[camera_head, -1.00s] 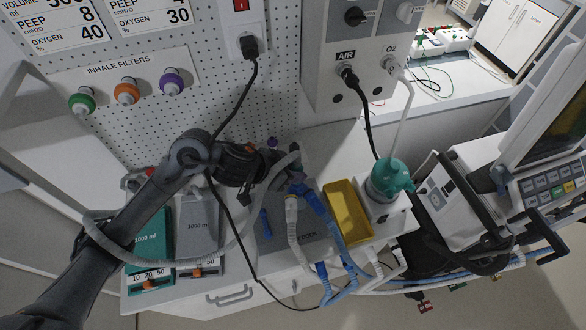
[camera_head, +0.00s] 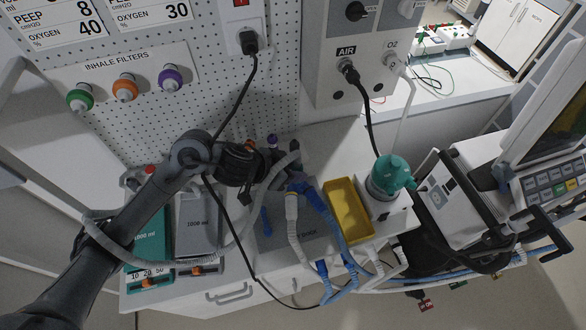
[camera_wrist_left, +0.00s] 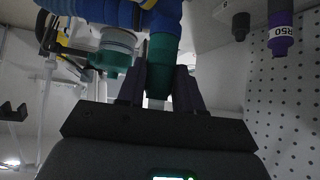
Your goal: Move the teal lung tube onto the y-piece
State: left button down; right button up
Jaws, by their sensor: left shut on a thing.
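My left gripper (camera_head: 280,172) reaches over the bench beside the blue y-piece (camera_head: 306,190). In the left wrist view its two fingers (camera_wrist_left: 160,88) are shut on the teal lung tube end (camera_wrist_left: 160,58). The blue y-piece (camera_wrist_left: 165,18) is directly above that teal end; they line up and look in contact, but I cannot tell whether they are joined. In the head view the teal end is hidden by the wrist. A grey hose (camera_head: 237,235) loops from the 1000 ml test lungs up to the gripper. My right gripper does not show.
A teal test lung (camera_head: 150,222) and a grey one (camera_head: 198,222) stand at left. A yellow tray (camera_head: 348,212) and a teal-topped humidifier (camera_head: 388,178) are right of the y-piece. Blue and white hoses (camera_head: 342,288) hang over the front edge. A pegboard (camera_head: 215,95) rises behind.

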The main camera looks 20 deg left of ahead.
pick_arm(q)
jog(key=shift+f, duration=0.2)
jog(key=c, duration=0.7)
grip_release()
jog(key=shift+o, duration=0.2)
jog(key=shift+r, duration=0.1)
jog(key=shift+r, duration=0.1)
